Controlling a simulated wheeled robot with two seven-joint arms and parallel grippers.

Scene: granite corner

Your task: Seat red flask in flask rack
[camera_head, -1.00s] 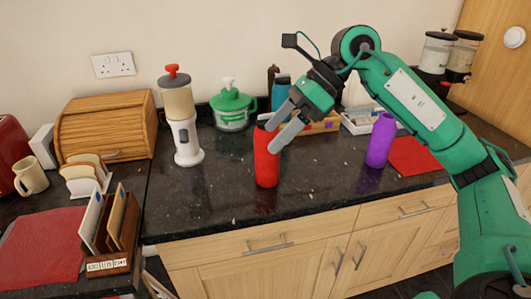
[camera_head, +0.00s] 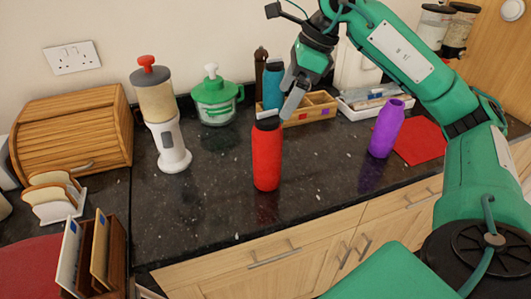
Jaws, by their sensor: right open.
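The red flask (camera_head: 267,157) stands upright on the dark granite counter, near its front edge. The wooden flask rack (camera_head: 310,108) is behind it to the right, with coloured squares on its front. A blue flask (camera_head: 273,86) stands upright at the rack's left end; its base is hidden. A purple flask (camera_head: 386,129) stands on the counter to the right. My right gripper (camera_head: 289,104) is open and empty, just above and behind the red flask's top, apart from it as far as I can tell. My left gripper is not in view.
A dispenser (camera_head: 165,133) and a green-lidded jar (camera_head: 216,98) stand left of the red flask. A dark mill (camera_head: 260,72) is behind the rack. A white tray (camera_head: 372,100) and a red mat (camera_head: 420,141) lie right.

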